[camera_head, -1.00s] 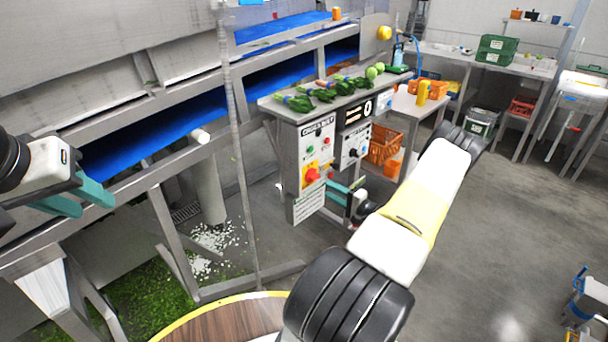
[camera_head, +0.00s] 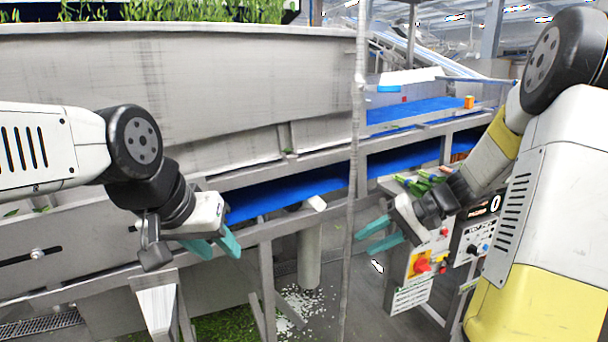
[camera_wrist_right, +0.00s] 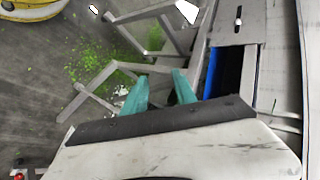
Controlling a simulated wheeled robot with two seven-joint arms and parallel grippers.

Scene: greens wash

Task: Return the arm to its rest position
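My left gripper (camera_head: 220,249) is at the left of the head view, in front of the conveyor frame. Its two teal fingers are apart, with nothing between them. My right gripper (camera_head: 364,243) is right of centre in the head view, left of the control panel (camera_head: 425,262), with its fingers pointing left. Its teal fingers are apart and empty; they also show in the right wrist view (camera_wrist_right: 160,84) with a gap between them. My right arm comes in from the right edge, bent, and hides part of the panel area.
A blue conveyor belt (camera_head: 290,192) runs behind both grippers, with a metal frame. A thin upright post (camera_head: 352,200) stands close to the right gripper. The panel has a red knob (camera_head: 422,266). Green vegetables (camera_head: 420,184) lie above it. Scraps (camera_head: 300,303) litter the floor.

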